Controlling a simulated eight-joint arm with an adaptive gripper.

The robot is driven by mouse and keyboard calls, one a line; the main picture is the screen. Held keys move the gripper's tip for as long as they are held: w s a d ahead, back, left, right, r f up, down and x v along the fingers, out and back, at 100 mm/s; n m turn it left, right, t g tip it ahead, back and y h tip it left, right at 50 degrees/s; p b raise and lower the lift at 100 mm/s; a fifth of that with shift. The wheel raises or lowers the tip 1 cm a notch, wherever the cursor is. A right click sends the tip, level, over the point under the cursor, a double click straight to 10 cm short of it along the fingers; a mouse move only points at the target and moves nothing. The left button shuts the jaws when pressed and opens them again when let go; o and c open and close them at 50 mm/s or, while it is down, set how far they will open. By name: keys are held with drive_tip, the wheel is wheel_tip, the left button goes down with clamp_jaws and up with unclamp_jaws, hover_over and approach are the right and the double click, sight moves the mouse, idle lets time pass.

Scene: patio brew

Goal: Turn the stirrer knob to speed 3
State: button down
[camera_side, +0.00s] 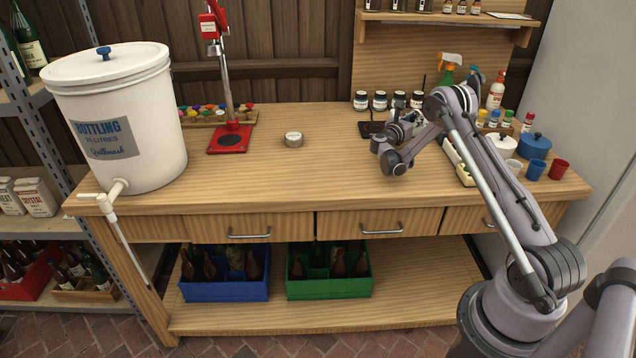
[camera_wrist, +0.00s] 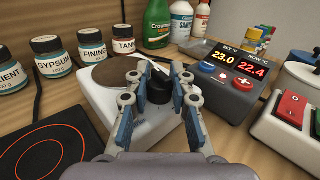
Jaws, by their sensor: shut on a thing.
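The stirrer (camera_wrist: 103,103) is a white box with a brown round plate (camera_wrist: 118,72) on top, in the wrist view. Its black knob (camera_wrist: 158,89) sits on the near right part of the box. My gripper (camera_wrist: 161,80) is shut on the knob, with one finger on each side of it. Any speed marks around the knob are hidden by the fingers or too small to read. In the side view my gripper (camera_side: 392,132) is at the back right of the bench, and my arm hides most of the stirrer.
A controller (camera_wrist: 237,73) reading 23.0 and 22.4 stands right of the stirrer. A black hotplate (camera_wrist: 42,151) lies to the left. Labelled jars (camera_wrist: 52,55) and bottles (camera_wrist: 158,22) stand behind. A white box with red and green switches (camera_wrist: 290,108) is at right. The bench middle (camera_side: 300,170) is clear.

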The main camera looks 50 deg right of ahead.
drive_tip(key=shift+m+g+y, duration=0.5)
drive_tip(key=shift+m+g, duration=1.7)
drive_tip(key=shift+g, duration=1.3)
drive_tip(key=c, duration=1.2)
unclamp_jaws()
drive_tip(key=shift+o, duration=0.2)
drive_tip(key=v, duration=1.2)
drive_tip(key=shift+r, duration=0.1)
